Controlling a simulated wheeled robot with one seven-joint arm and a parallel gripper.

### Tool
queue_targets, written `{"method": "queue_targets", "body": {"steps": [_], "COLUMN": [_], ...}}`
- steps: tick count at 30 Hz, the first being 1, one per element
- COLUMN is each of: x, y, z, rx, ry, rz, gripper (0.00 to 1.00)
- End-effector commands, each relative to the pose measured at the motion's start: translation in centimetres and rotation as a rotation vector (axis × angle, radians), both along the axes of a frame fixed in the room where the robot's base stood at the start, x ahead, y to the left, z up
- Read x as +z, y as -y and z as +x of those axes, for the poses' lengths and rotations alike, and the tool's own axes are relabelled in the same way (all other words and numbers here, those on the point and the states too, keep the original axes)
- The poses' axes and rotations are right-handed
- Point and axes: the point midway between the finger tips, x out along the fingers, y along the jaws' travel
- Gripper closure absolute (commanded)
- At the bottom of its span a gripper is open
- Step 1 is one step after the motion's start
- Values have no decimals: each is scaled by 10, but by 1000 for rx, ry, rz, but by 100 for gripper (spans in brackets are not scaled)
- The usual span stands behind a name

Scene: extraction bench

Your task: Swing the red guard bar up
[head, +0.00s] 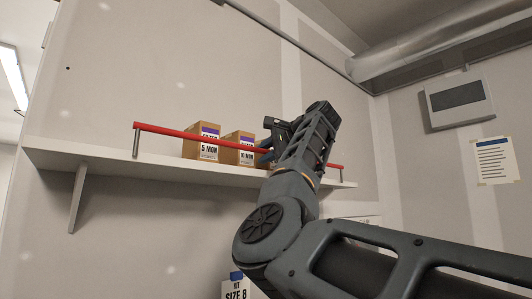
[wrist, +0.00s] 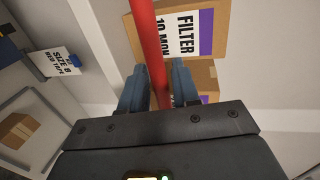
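The red guard bar (head: 172,132) runs along the front of a wall shelf, low across the boxes, with a thin metal post under its left end. Its right end shows beyond my arm. My gripper (head: 265,152) is at the bar, right of the middle; my own wrist hides part of the bar there. In the wrist view the bar (wrist: 149,40) passes between the two blue fingers of my gripper (wrist: 159,85). The fingers stand close together, one on each side of the bar, and look shut on it. The exact contact is hard to see.
A bracket (head: 77,200) supports the shelf's left. A grey wall panel (head: 458,102) and a paper notice (head: 495,160) are at right. The wall above the shelf is clear.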

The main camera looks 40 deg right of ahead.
Motion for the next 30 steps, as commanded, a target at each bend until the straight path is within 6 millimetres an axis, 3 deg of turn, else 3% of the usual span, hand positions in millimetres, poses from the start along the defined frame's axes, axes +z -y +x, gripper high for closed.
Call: {"method": "queue_targets", "body": {"steps": [11, 24, 30], "x": [0, 13, 16], "y": [1, 3, 3], "z": [-4, -66, -76], "rx": [-2, -3, -1], "ry": [2, 3, 0], "rz": [0, -1, 0], "gripper": [62, 62, 62]}}
